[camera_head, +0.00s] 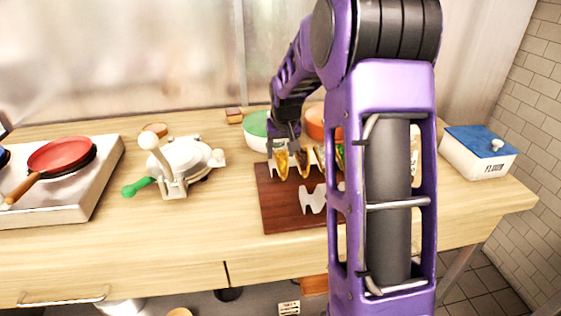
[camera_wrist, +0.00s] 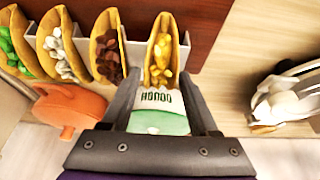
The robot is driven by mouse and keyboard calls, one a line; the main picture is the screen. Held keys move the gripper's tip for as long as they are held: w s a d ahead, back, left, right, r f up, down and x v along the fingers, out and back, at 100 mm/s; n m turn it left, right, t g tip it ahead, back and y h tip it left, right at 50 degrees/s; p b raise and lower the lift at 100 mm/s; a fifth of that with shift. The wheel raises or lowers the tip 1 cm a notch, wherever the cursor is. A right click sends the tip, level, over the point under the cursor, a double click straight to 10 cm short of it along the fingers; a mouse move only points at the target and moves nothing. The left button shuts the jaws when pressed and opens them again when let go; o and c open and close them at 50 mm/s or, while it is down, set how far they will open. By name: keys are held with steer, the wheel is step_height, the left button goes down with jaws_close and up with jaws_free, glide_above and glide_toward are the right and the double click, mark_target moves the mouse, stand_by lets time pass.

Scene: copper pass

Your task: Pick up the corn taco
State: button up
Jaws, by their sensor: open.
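The corn taco (camera_wrist: 160,55), a folded shell with yellow filling, stands upright in the white holder in the wrist view. It is at the left end of the taco row in the head view (camera_head: 281,164). My gripper (camera_wrist: 160,82) is open and empty. Its fingers lie to either side of the taco's near end in the wrist view; whether they touch it I cannot tell. In the head view my gripper (camera_head: 286,146) is just above and behind the corn taco. Tacos with brown filling (camera_wrist: 108,52), white filling (camera_wrist: 62,45) and green filling (camera_wrist: 12,42) stand in the row beside it.
The holder rests on a dark wooden board (camera_head: 283,218). A green-and-white container (camera_wrist: 158,121) and an orange one (camera_wrist: 72,108) are close behind the tacos. A white press (camera_head: 178,160) and red pan (camera_head: 65,155) stand left, a flour box (camera_head: 478,160) right. My arm hides part of the board.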

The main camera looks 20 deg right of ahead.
jaws_close()
steer(key=shift+r, duration=0.1)
steer(key=shift+r, duration=0.1)
